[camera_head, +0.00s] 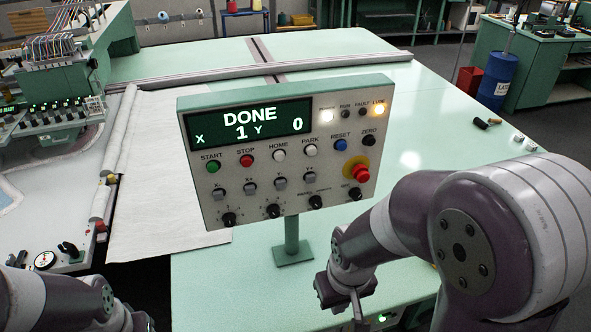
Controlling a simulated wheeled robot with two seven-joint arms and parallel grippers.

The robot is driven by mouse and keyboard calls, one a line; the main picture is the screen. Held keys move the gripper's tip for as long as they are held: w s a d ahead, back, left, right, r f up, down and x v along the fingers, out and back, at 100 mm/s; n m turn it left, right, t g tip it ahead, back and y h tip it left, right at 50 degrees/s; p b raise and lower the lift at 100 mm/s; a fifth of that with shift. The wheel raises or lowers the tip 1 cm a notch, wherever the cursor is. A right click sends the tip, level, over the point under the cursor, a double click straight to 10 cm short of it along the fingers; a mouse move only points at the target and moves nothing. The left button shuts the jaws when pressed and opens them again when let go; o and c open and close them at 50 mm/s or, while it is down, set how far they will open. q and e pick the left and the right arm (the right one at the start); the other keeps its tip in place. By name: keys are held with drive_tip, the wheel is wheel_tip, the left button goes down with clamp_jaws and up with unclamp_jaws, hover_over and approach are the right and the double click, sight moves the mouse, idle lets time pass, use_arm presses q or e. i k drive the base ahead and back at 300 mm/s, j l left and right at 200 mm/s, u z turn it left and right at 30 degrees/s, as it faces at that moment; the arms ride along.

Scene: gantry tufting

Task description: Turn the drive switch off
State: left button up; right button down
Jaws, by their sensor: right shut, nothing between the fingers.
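The control panel (287,150) stands on a green post. Its screen (250,124) reads DONE, X 1, Y 0. A white lamp (326,115) and an amber lamp (379,110) are lit; the two between look dark. Black knobs (273,211) run along its bottom edge; their small labels are hard to read, so I cannot tell whether one is the drive switch. My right gripper (357,308) is shut and empty, pointing down by the table's front edge, below and right of the panel. My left gripper (138,322) is partly cut off at the bottom edge; its fingers are unclear.
Small controls with green lights (382,318) show at the table's front, partly behind my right gripper. A red emergency button (359,174) sticks out of the panel. The tufting machine (65,85) and white cloth (150,190) are at left. The green tabletop (440,120) behind is mostly clear.

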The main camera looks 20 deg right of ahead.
sight(356, 194)
drive_tip(key=l+z, duration=0.1)
drive_tip(key=z, duration=0.3)
drive_tip(key=l+z, duration=0.15)
drive_tip(key=z, duration=0.25)
drive_tip(key=l+z, duration=0.1)
drive_tip(key=z, duration=0.3)
drive_tip(key=l+z, duration=0.15)
drive_tip(key=z, duration=0.25)
drive_tip(key=i+l, duration=0.1)
drive_tip(key=l, duration=0.2)
